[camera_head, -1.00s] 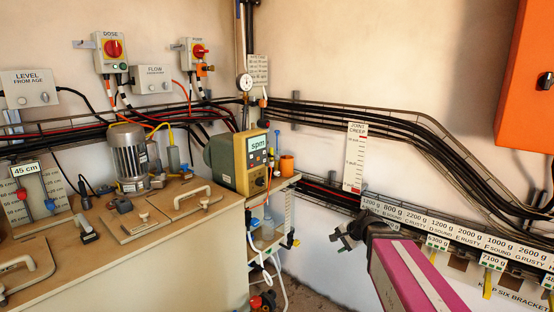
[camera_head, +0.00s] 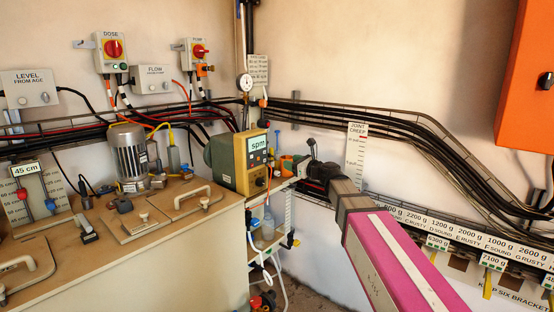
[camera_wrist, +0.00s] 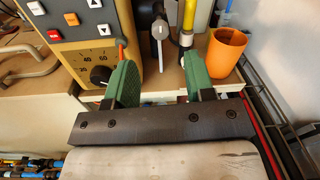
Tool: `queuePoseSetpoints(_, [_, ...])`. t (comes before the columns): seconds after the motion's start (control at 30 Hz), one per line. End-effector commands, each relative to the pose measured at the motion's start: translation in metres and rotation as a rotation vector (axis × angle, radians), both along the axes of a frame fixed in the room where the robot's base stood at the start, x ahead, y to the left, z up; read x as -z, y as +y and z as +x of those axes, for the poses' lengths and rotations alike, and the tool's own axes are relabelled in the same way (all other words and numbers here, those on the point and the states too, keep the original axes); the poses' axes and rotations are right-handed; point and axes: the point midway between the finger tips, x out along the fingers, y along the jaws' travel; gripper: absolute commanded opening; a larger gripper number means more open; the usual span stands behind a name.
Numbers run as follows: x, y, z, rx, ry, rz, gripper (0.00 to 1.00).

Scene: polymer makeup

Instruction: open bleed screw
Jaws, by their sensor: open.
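My gripper (camera_head: 304,160) is beside the yellow and green pump (camera_head: 240,158), above the small shelf at its right. In the wrist view my gripper (camera_wrist: 158,68) is open, its two green fingers apart with nothing held. A grey lever-like part (camera_wrist: 158,42) stands upright beyond the gap between the fingers. A vertical yellow tube with a metal fitting (camera_wrist: 186,40) stands just right of it, beyond the right finger. I cannot tell for sure which of these is the bleed screw. An orange-red pointed part (camera_wrist: 121,50) shows just above the left finger.
An orange cup (camera_wrist: 226,52) stands close to the right finger. The pump's panel with buttons and a dial (camera_wrist: 100,75) is close on the left. Cables run along the wall behind; a wooden tank lid (camera_head: 150,215) lies left.

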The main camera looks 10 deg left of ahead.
Motion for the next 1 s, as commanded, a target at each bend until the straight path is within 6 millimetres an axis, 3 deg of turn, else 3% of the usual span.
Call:
queuePoseSetpoints(0.43, [0.0,0.065,0.041,-0.001,-0.002,-0.003,0.49])
queuePoseSetpoints(0.83, [0.001,0.075,0.045,-0.001,-0.001,-0.003,0.49])
queuePoseSetpoints(0.87, [0.001,0.075,0.045,-0.001,-0.001,-0.003,0.43])
queuePoseSetpoints(1.0, [0.001,0.075,0.045,-0.001,-0.001,-0.003,0.0])
